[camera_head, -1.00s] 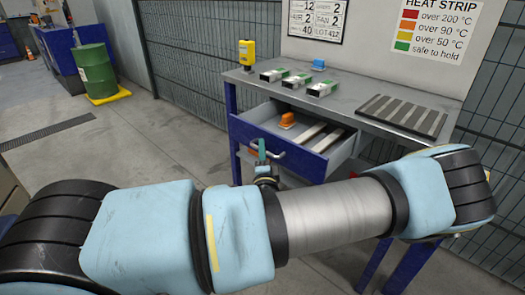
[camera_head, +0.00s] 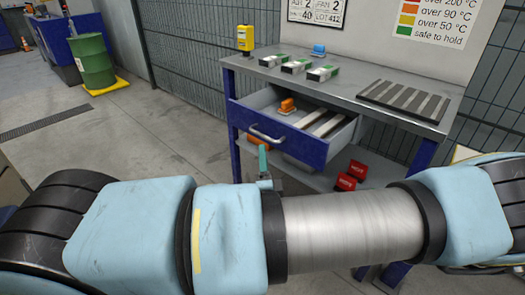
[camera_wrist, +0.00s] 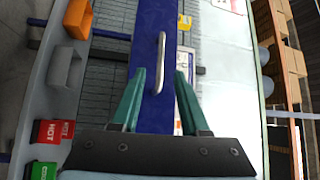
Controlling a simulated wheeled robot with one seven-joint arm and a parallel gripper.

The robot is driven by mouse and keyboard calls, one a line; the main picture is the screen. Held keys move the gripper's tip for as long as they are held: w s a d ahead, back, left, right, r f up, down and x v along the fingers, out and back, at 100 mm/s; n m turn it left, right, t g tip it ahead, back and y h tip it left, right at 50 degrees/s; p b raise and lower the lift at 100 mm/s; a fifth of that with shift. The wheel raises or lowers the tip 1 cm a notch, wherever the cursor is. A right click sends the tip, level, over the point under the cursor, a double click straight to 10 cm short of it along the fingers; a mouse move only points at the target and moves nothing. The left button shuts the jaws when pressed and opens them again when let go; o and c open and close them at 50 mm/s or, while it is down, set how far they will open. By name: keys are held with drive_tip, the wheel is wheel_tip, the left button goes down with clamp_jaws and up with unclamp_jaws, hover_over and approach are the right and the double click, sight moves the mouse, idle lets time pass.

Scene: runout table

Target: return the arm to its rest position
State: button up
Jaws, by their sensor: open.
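My gripper (camera_wrist: 160,72) is open and empty, its two teal fingers apart in the wrist view. In the head view one teal finger (camera_head: 263,160) shows just below the drawer handle (camera_head: 267,134), and my arm hides the rest of the gripper. In the wrist view the silver handle (camera_wrist: 160,62) appears between and beyond the fingertips, and I see no grip on it. The blue drawer (camera_head: 290,142) is pulled open under the table. My arm stretches across the front of the head view.
The grey table (camera_head: 345,88) carries several small green-and-white blocks, a yellow device (camera_head: 245,38) and a striped pad (camera_head: 405,100). The drawer holds an orange item (camera_head: 287,105). A green barrel (camera_head: 93,62) stands left; open floor lies between.

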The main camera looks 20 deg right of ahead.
drive_tip(key=shift+s+a, duration=0.15)
drive_tip(key=shift+s, duration=0.35)
